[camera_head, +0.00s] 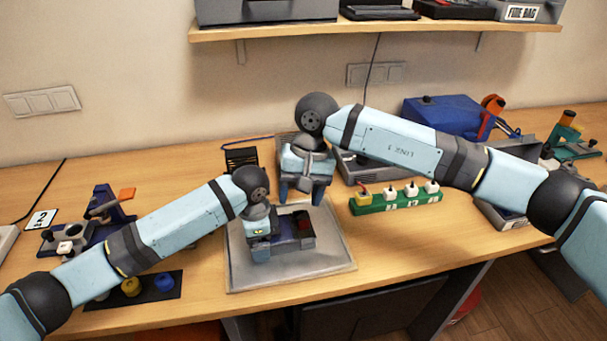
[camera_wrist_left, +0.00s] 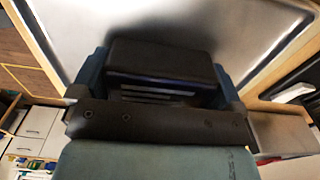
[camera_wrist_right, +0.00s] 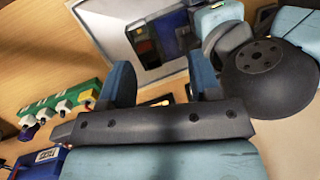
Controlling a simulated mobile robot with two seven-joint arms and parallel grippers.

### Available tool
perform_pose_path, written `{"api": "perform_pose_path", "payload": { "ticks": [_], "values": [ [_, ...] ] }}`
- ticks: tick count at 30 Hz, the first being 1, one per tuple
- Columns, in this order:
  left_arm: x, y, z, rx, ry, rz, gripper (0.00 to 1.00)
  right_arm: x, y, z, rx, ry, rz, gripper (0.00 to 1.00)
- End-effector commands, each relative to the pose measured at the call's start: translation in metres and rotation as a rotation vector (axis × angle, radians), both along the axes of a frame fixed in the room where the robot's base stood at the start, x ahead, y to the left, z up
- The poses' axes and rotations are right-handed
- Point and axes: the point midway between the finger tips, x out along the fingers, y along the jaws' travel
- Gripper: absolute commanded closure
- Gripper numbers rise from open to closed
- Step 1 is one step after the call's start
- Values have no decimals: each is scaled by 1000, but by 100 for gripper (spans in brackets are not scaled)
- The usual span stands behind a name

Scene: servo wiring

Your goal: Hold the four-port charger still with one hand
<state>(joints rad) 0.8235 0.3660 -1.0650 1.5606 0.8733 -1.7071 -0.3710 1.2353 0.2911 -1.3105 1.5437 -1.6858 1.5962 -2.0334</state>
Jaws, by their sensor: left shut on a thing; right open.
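The four-port charger (camera_head: 287,238), a dark block with a reddish part at its right end, sits on the grey metal tray (camera_head: 325,262). My left gripper (camera_head: 262,246) is shut on it. In the left wrist view the charger (camera_wrist_left: 165,62) fills the space between the two blue fingers, with pale slots along its near face. My right gripper (camera_head: 302,193) is open and empty, above the back of the tray and behind the charger. In the right wrist view nothing is between its fingers (camera_wrist_right: 163,88), and the charger (camera_wrist_right: 143,45) shows beyond them, partly hidden.
A green strip with several plugs (camera_head: 395,203) lies right of the tray. A blue machine (camera_head: 445,117) and grey bins stand at the back right. A dark mat with yellow and blue round pieces (camera_head: 164,281) lies at the front left. A shelf (camera_head: 380,29) hangs above.

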Motion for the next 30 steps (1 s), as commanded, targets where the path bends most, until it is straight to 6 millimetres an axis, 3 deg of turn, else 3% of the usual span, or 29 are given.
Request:
{"api": "perform_pose_path", "payload": {
  "ticks": [5,7,11,24,30],
  "values": [
    [0,0,0,0,0,0,39,20,-12,11,-190,-131,128,43],
    [0,0,0,0,0,0,39,23,-9,20,-181,-156,136,43],
    [0,0,0,0,0,0,39,24,-7,17,-180,-168,143,43],
    [0,0,0,-1,0,0,39,23,-7,-60,-177,-163,140,43],
    [0,0,0,-1,0,0,39,24,-7,-86,-176,-164,139,43]
  ]
}}
